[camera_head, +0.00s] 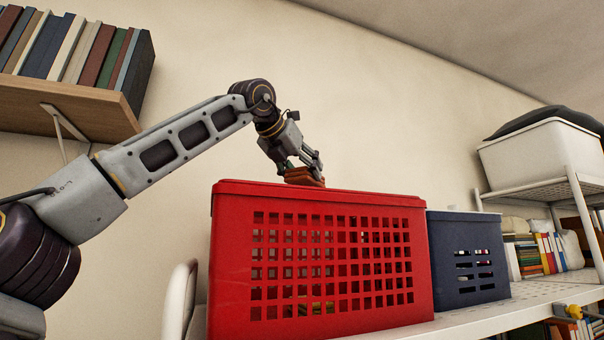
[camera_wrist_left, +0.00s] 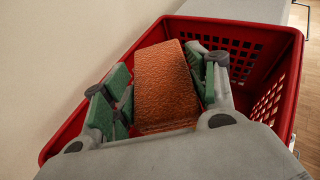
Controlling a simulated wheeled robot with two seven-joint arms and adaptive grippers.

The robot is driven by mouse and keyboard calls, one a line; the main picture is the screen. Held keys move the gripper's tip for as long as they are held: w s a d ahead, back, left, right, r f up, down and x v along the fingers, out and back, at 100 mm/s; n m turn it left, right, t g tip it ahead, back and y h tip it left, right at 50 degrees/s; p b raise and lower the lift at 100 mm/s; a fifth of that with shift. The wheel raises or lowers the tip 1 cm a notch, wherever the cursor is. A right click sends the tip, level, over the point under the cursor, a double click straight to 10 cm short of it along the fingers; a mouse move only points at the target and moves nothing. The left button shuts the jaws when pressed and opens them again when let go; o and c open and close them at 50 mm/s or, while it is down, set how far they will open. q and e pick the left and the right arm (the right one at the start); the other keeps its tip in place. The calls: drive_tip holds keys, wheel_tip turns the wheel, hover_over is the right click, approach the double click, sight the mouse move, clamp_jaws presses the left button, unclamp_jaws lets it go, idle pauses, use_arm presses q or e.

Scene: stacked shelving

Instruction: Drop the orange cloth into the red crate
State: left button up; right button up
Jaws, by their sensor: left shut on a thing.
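The red crate (camera_head: 320,260) stands on a white shelf, with a grid of holes in its front wall. My left gripper (camera_head: 308,172) is over the crate's opening, pointing down. It is shut on the orange cloth (camera_head: 303,178), which shows just above the crate's rim. In the left wrist view the folded orange cloth (camera_wrist_left: 165,88) sits between the green finger pads of my left gripper (camera_wrist_left: 165,95), with the red crate (camera_wrist_left: 240,40) around and below it. The crate's floor is mostly hidden. My right gripper is not in view.
A dark blue crate (camera_head: 467,258) stands close to the right of the red crate. The white shelf (camera_head: 530,300) carries both. A wooden shelf with books (camera_head: 75,50) is at upper left, and a white bin (camera_head: 540,155) is at upper right.

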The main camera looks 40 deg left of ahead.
use_arm(q)
drive_tip(key=shift+w+r, duration=0.1)
drive_tip(key=shift+w, duration=0.15)
drive_tip(key=shift+s, duration=0.25)
drive_tip(key=shift+w+f, duration=0.15)
drive_tip(key=shift+f, duration=2.8)
drive_tip(key=o, duration=1.1)
